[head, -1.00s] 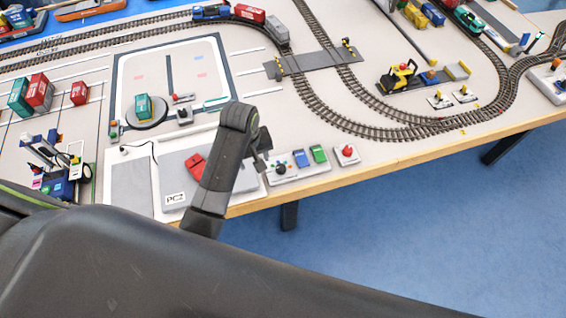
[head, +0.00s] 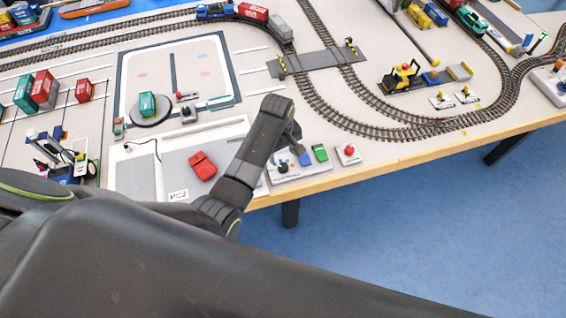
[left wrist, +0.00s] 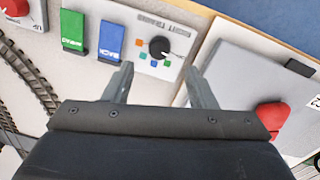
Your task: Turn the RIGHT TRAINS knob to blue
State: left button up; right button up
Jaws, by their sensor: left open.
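The RIGHT TRAINS panel (left wrist: 150,22) is a pale box with upside-down lettering in the left wrist view. Its black knob (left wrist: 159,47) has a light pointer mark and small coloured squares around it, one of them blue; which colour it points at I cannot tell. In the head view the knob (head: 283,168) sits at the table's front edge. My left gripper (left wrist: 160,84) is open and empty, its fingertips apart on either side of the knob's line, just short of it. In the head view the left gripper (head: 294,142) hangs over the panel. My right gripper is not in view.
Green (left wrist: 73,31) and blue (left wrist: 110,41) switches stand beside the knob. A red button (head: 348,150) is further right. A red block (head: 202,166) lies on the grey pad left of the arm. Train tracks (head: 400,128) run behind.

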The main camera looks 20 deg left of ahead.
aim_at(283, 167)
pick_arm(q)
notch_tip(283, 167, down, 8)
jog(key=shift+w+d+r, duration=0.15)
dwell(0.4)
jog(key=c, duration=1)
jog(key=shift+o, duration=0.2)
